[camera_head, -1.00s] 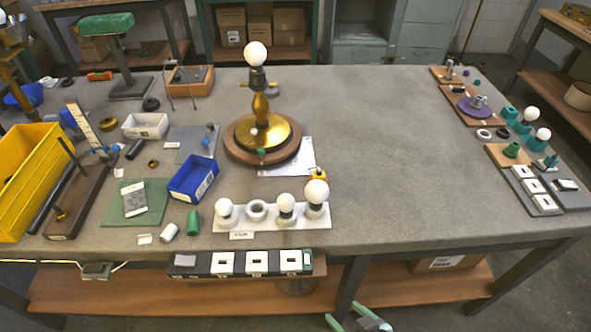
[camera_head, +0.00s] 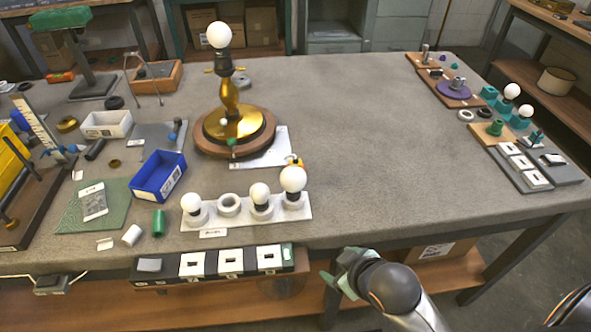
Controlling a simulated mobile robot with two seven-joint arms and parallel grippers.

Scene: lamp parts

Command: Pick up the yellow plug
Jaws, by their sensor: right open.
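A small yellow piece with a dark part, which looks like the yellow plug (camera_head: 295,161), lies on the grey table at the right edge of a white paper (camera_head: 268,153). It sits just behind the largest white bulb (camera_head: 293,179), which partly covers it. My right gripper (camera_head: 336,281) has pale green fingers. It is open and empty, low in front of the table's front edge and well apart from the yellow piece. My left gripper is not in view.
A brass lamp (camera_head: 236,128) on a round wooden base stands left of the plug. A white bulb rack (camera_head: 245,217) is in front, with a black socket strip (camera_head: 215,265) at the table edge. The table's middle right (camera_head: 390,150) is clear.

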